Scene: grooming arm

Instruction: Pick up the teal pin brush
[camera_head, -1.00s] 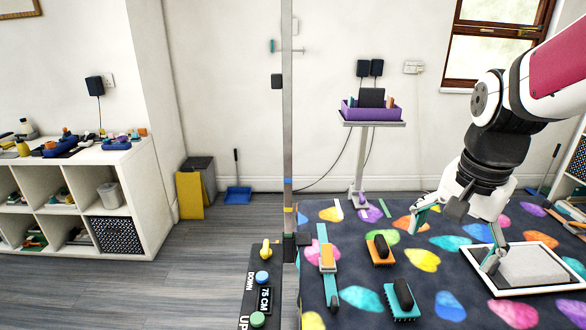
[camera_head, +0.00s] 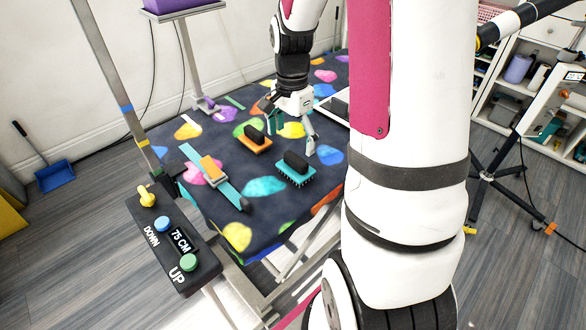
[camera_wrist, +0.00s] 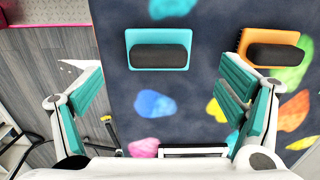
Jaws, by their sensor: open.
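The teal pin brush (camera_head: 296,176) has a teal base with pins and a black handle on top. It lies on the spotted dark table mat, pins down. In the wrist view the teal pin brush (camera_wrist: 159,50) is in the upper middle, between the lines of my two fingers but beyond their tips. My gripper (camera_head: 293,131) is open and empty above the mat, beside and behind the brush in the head view. Its teal-padded fingers show at both sides in the wrist view (camera_wrist: 163,88).
An orange brush (camera_head: 255,143) with a black handle lies close to the teal one. A teal strap with an orange piece (camera_head: 216,172) lies to the left. A metal post (camera_head: 112,75) and a height control panel (camera_head: 172,247) stand at the table's left.

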